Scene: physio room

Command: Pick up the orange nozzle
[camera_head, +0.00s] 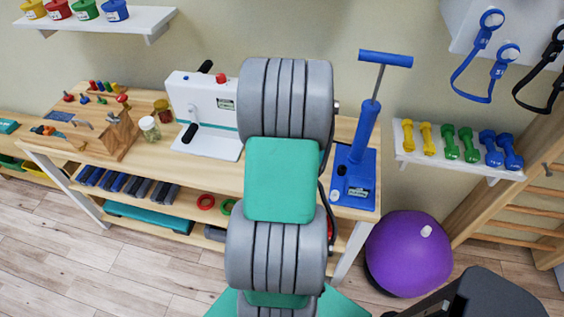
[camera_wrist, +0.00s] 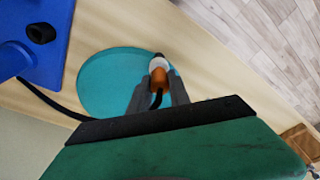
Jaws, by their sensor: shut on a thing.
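In the wrist view, the orange nozzle (camera_wrist: 159,77) with a white collar and a dark tip sits between the grey fingers of my gripper (camera_wrist: 160,90). The gripper is shut on it. Behind it in that view is a round teal disc (camera_wrist: 105,80) on the wooden tabletop. I cannot tell whether the nozzle touches the disc. In the head view my arm hides the nozzle and the gripper.
A blue hand pump (camera_head: 355,175) stands at the table's right end, with a black hose (camera_wrist: 48,100) running from it. A white device (camera_head: 205,110) and jars (camera_head: 150,128) stand to the left. A purple ball (camera_head: 408,255) is on the floor at right.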

